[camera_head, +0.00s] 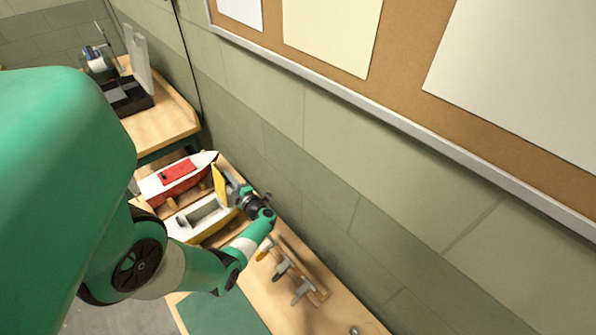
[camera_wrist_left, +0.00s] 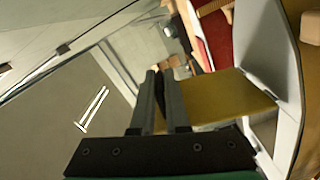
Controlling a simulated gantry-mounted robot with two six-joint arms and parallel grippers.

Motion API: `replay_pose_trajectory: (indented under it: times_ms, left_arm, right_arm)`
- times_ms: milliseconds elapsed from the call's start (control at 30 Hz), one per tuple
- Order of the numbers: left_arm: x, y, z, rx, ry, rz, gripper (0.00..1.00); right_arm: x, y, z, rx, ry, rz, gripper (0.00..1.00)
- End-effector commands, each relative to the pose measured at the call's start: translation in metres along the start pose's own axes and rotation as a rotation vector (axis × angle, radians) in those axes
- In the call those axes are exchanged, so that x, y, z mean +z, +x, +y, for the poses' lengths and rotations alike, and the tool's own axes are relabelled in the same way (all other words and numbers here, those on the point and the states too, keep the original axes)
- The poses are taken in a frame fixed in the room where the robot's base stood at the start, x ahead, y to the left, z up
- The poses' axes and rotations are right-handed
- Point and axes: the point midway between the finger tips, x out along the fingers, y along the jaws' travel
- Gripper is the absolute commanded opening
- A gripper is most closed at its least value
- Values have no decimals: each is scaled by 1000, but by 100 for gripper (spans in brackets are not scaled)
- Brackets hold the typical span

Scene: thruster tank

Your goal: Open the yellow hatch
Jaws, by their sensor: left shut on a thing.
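The yellow hatch (camera_head: 218,184) stands steeply raised on the yellow-and-white boat (camera_head: 181,229). The boat's grey compartment shows uncovered below it. My left gripper (camera_head: 237,188) is at the hatch's right side, low over the boat. In the left wrist view, the two dark fingers (camera_wrist_left: 163,92) of my left gripper are close together at the edge of the yellow panel (camera_wrist_left: 222,97), shut on the hatch; the exact contact is partly hidden by the fingers. My right gripper is in neither view.
A red-and-white boat (camera_head: 203,161) lies just behind the yellow one. Several tools (camera_head: 282,268) sit in a wooden rack at the wall side of the workbench. A green mat (camera_head: 222,315) lies at the front. The tiled wall (camera_head: 330,190) runs close along the right.

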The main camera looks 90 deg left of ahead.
Motion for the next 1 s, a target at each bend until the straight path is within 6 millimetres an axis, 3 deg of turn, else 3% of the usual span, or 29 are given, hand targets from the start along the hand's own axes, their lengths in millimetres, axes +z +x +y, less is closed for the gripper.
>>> replay_pose_trajectory:
  times_ms: [367,400,533,833,1000]
  left_arm:
    - [-1,1,1,2,3,3,0]
    - [-1,1,1,2,3,3,20]
    - [0,1,1,1,2,2,41]
    - [0,-1,0,0,2,1,41]
    - [1,-21,1,1,3,-4,41]
  right_arm:
    - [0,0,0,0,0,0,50]
    - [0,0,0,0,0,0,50]
    - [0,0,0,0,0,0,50]
    - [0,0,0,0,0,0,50]
    - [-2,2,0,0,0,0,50]
